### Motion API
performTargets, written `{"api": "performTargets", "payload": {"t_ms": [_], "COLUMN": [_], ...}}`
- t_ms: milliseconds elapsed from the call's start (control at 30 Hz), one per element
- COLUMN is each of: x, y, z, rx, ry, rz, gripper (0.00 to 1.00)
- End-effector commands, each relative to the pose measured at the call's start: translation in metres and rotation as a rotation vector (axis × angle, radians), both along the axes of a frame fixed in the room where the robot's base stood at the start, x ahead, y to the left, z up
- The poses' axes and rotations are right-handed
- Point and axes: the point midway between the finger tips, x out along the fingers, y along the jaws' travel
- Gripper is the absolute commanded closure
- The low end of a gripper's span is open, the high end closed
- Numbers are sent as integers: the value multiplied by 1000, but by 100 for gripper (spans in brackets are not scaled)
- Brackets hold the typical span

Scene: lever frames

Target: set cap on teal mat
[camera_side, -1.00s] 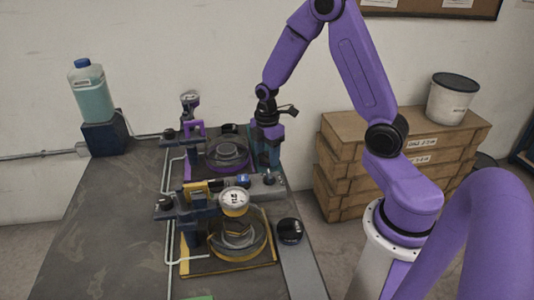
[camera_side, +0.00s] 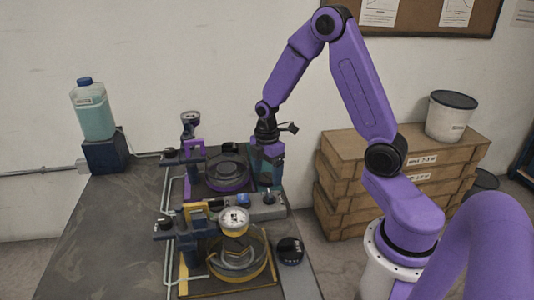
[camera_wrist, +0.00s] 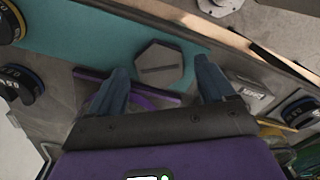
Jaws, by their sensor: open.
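A grey hexagonal cap (camera_wrist: 159,66) with a slot across its top lies flat on the teal mat (camera_wrist: 100,38) in the wrist view. My gripper (camera_wrist: 161,74) is open, with one blue finger on each side of the cap's near part. Whether the fingers touch the cap cannot be told. In the side view my gripper (camera_side: 268,172) points down at the far right of the table, beside the purple-ringed station. There the cap is hidden by the gripper, and only a little teal shows around it.
A purple-ringed station (camera_side: 228,178) stands left of my gripper, and a yellow-ringed station with a gauge (camera_side: 234,220) stands nearer. A black round knob (camera_side: 289,250) sits at the right table edge. The table's left part (camera_side: 115,235) is clear.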

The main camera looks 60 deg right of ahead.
Motion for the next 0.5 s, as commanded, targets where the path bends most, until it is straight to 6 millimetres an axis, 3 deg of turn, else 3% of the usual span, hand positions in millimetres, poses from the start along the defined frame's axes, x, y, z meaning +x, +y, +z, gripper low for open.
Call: {"api": "performTargets", "payload": {"t_ms": [500], "x": [1], "y": [0], "z": [91], "rx": [0], "ry": [-6], "rz": [1], "gripper": [18]}}
